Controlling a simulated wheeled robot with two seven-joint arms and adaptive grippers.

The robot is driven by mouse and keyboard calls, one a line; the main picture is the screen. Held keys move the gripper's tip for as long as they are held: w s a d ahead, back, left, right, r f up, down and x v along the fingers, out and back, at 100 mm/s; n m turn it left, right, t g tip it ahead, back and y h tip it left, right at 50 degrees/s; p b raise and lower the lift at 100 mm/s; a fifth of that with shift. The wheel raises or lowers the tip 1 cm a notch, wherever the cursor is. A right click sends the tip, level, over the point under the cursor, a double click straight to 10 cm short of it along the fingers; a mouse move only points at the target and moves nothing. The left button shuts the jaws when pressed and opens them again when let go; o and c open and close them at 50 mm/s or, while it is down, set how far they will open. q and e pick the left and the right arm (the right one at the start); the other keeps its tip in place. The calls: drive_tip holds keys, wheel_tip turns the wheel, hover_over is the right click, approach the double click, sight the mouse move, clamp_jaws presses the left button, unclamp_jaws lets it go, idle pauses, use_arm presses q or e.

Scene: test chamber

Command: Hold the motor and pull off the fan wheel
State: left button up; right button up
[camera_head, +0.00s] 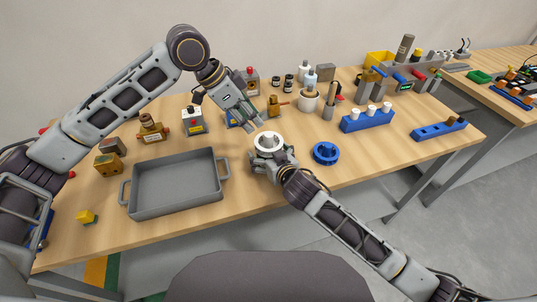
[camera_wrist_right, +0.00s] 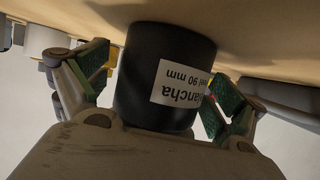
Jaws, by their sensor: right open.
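The white fan wheel (camera_head: 268,142), a ring with a hub, sits near the table's front edge in the head view. My right gripper (camera_head: 266,158) is open just in front of and below it. In the right wrist view a black cylinder with a white label, apparently the motor (camera_wrist_right: 140,75), stands between the fingers of my right gripper (camera_wrist_right: 160,85). A gap shows at the left finger; the right finger is close to the label side. My left gripper (camera_head: 250,122) hangs above and behind the wheel, its fingers apart and empty. The motor is mostly hidden in the head view.
A grey tray (camera_head: 175,186) lies left of the wheel. Blue blocks (camera_head: 366,119), bottles and small machines (camera_head: 193,121) stand behind. Some tabletop right of the blue round piece is clear.

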drive_tip(key=shift+w, duration=0.1)
drive_tip(key=c, duration=1.8)
drive_tip(key=shift+o, duration=0.2)
drive_tip(key=o, duration=1.7)
drive_tip(key=shift+o, duration=0.2)
drive_tip(key=shift+v, duration=6)
drive_tip(key=shift+f, duration=0.1)
